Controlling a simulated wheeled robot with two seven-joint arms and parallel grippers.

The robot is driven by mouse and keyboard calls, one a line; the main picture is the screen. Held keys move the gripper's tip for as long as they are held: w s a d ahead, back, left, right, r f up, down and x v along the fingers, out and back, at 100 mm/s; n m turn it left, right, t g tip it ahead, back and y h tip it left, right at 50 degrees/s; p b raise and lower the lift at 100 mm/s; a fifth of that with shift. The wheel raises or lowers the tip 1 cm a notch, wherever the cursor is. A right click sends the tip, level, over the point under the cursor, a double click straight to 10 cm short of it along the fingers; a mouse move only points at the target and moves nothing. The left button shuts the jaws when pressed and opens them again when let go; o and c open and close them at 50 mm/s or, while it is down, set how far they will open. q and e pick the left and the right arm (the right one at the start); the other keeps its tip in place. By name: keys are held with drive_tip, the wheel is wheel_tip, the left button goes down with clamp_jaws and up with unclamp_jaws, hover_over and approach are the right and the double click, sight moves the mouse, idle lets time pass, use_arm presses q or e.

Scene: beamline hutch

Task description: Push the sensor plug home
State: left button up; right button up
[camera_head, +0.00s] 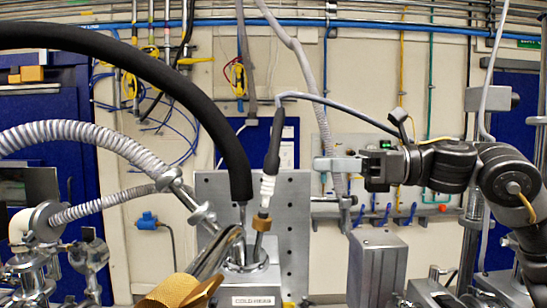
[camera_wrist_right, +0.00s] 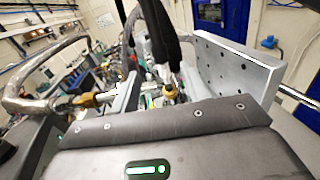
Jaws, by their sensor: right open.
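The sensor plug (camera_head: 268,187), with a white ribbed body and a black boot above, stands slightly tilted over the cold head in the head view. A grey cable bends away from its top. Just below it is a brass-coloured collar (camera_head: 262,223) on the block labelled "COLD HEAD" (camera_head: 254,300). I cannot tell how far the plug is seated. My right gripper (camera_head: 322,164) is open and empty, to the right of the plug at about the height of its upper body, with a clear gap. My left gripper is out of view.
A thick black hose (camera_head: 215,125) arches down just left of the plug. A perforated metal plate (camera_head: 297,225) stands behind and shows in the wrist view (camera_wrist_right: 225,70). A grey box (camera_head: 377,265) stands below my right gripper. A ribbed grey hose (camera_head: 75,133) lies left.

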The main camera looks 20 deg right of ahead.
sight(278, 160)
drive_tip(key=p+x, duration=0.2)
drive_tip(key=x, duration=0.2)
drive_tip(key=p+x, duration=0.2)
drive_tip(key=x, duration=0.2)
drive_tip(key=shift+w+a+r, duration=0.1)
drive_tip(key=shift+a+r, duration=0.1)
drive_tip(key=shift+a, duration=0.2)
drive_tip(key=shift+w+a+f, duration=0.15)
drive_tip(key=shift+w+a, duration=0.05)
drive_tip(key=shift+a, duration=0.2)
